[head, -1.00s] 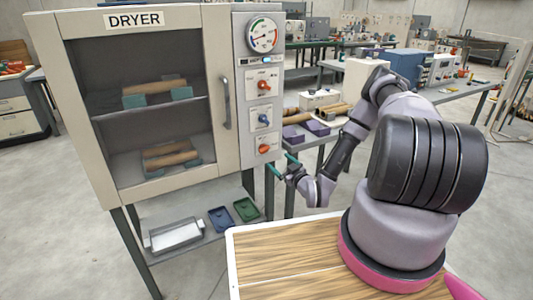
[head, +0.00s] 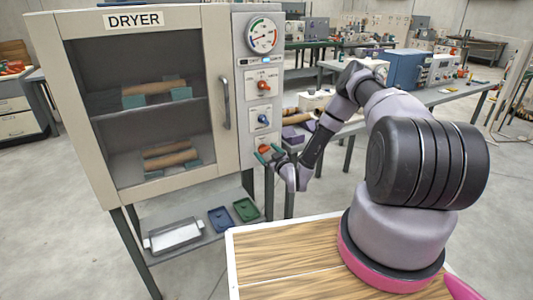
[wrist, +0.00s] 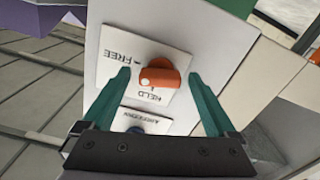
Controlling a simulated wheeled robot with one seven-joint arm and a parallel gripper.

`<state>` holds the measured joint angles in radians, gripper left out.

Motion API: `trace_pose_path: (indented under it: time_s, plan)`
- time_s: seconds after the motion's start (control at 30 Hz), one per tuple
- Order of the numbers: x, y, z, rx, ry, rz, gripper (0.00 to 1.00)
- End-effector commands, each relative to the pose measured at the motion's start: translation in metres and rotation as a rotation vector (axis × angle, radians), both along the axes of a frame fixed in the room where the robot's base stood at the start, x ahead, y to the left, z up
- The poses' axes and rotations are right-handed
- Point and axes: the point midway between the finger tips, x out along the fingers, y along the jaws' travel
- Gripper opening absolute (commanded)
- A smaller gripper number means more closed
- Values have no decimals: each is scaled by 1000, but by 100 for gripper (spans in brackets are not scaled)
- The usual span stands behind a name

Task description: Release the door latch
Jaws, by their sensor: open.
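The door latch is an orange knob (wrist: 160,75) on a white plate marked FREE and HELD, seen upside down in the wrist view. A pale mark shows on the knob's left side; I cannot tell for sure which word it points to. In the head view the knob (head: 264,148) is the lowest on the dryer's panel, partly behind my gripper (head: 268,153). In the wrist view, my gripper's green fingers (wrist: 158,76) are open, one on either side of the knob, with gaps between. The dryer door (head: 222,60) is shut.
A blue knob (head: 262,119) and another orange knob (head: 263,85) sit above on the panel, below a round gauge (head: 262,36). The door handle (head: 225,102) is left of the panel. A bench (head: 330,128) stands to the right.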

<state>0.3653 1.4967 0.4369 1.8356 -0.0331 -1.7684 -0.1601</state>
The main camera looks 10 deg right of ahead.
Motion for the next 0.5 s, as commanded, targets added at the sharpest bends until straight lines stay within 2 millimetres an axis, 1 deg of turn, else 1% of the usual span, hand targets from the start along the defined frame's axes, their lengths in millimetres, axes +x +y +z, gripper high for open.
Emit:
trace_pose_path:
  time_s: [0.17,0.2,0.27,0.3,0.37,0.4,0.5]
  plan:
    - [0,0,0,0,1,0,92]
    - [0,0,0,0,1,0,77]
    - [0,0,0,0,1,0,54]
    - [0,0,0,0,1,0,39]
    - [0,0,0,0,1,0,16]
    - [0,0,0,0,1,0,6]
    - [-1,-1,-1,27,10,-2,7]
